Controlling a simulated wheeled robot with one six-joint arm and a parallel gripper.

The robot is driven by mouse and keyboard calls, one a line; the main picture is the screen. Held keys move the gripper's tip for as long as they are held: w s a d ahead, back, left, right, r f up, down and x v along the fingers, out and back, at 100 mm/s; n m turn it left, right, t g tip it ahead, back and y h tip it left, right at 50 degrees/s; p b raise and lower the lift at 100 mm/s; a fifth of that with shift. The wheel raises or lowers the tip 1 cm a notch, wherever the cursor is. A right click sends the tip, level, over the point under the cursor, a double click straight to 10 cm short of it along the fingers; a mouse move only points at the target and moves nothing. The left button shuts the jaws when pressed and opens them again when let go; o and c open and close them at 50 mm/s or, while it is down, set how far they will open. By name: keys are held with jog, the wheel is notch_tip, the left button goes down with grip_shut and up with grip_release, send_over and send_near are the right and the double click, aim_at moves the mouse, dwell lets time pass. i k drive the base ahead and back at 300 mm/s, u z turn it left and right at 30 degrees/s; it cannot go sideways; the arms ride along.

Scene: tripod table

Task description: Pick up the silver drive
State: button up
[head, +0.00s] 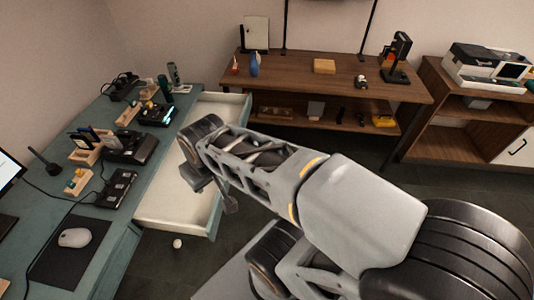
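I cannot make out a silver drive for certain; the devices on the teal desk (150,175) are small in this view. A black dock (130,148) with upright cards or drives in a wooden stand beside it sits on the desk, and a flat black device (117,188) lies nearer. My arm reaches from the lower right toward the open desk drawer (165,207). Dark parts of my gripper (213,190) show below the wrist, over the drawer. My arm hides part of the drawer, and I cannot see whether the fingers are open or hold anything.
A mouse (75,237) lies on a black mat at the near left. The pulled-out drawer juts into the floor space. A brown wooden bench (340,85) and a shelf with a printer (488,68) stand at the back.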

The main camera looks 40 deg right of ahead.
aim_at(111, 142)
jog(key=z, duration=0.05)
jog(key=k, duration=0.45)
jog(key=z, duration=0.65)
jog(key=i, duration=0.5)
jog(key=z, duration=1.1)
jog(key=i, duration=1.05)
jog(key=u, duration=3.8)
jog(key=i, duration=0.95)
